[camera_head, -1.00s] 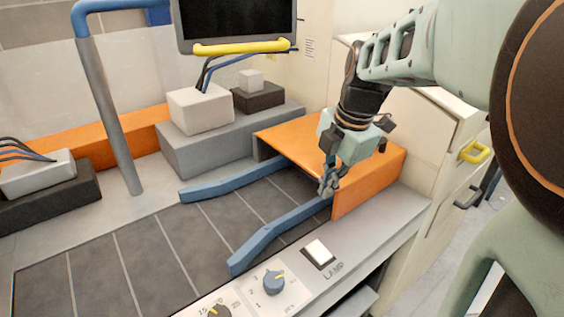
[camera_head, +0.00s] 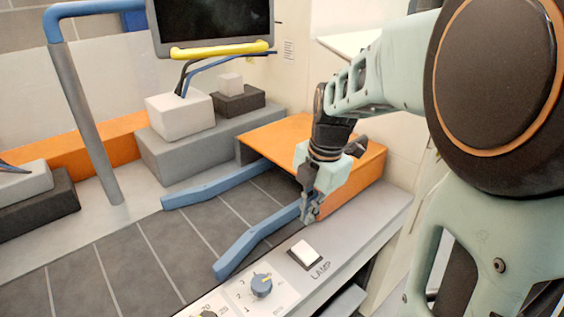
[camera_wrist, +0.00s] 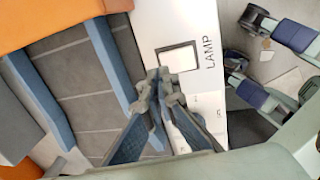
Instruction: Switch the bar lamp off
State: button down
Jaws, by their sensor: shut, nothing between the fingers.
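The lamp switch (camera_head: 304,251) is a white square rocker in a dark frame on the light grey front panel, with the word LAMP printed beside it. It also shows in the wrist view (camera_wrist: 178,58), just beyond my fingertips. My gripper (camera_head: 308,218) is shut and empty. The bar lamp itself is not clearly identifiable.
Blue rails (camera_head: 250,238) run over dark tiles. An orange box (camera_head: 355,180) stands close behind my gripper. A dark screen with a yellow bar (camera_head: 220,48) hangs at the back.

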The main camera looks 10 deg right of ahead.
aim_at(302, 241)
jog(key=f, duration=0.5)
jog(key=w+f, duration=0.1)
jog(key=f, duration=0.1)
jog(key=shift+a+f+b, duration=0.25)
jog(key=shift+a+b, duration=0.05)
jog(key=shift+b, duration=0.1)
jog(key=shift+a+p, duration=0.1)
jog(key=shift+p, duration=0.2)
jog(key=shift+w+a+f+g+h+p, duration=0.2)
jog(key=shift+g+h+p, duration=0.1)
jog(key=shift+g+p, duration=0.35)
jog(key=shift+w+d+f, duration=0.1)
jog(key=shift+f, duration=0.2)
jog(key=shift+d+r, duration=0.1)
jog(key=shift+r, duration=0.05)
jog(key=shift+s+d+r+p, duration=0.15)
jog(key=shift+s+p, duration=0.05)
jog(key=shift+s, duration=0.15)
jog(key=shift+s+d+r+p, duration=0.1)
jog(key=shift+s+d+p, duration=0.05)
jog(key=shift+s, duration=0.2)
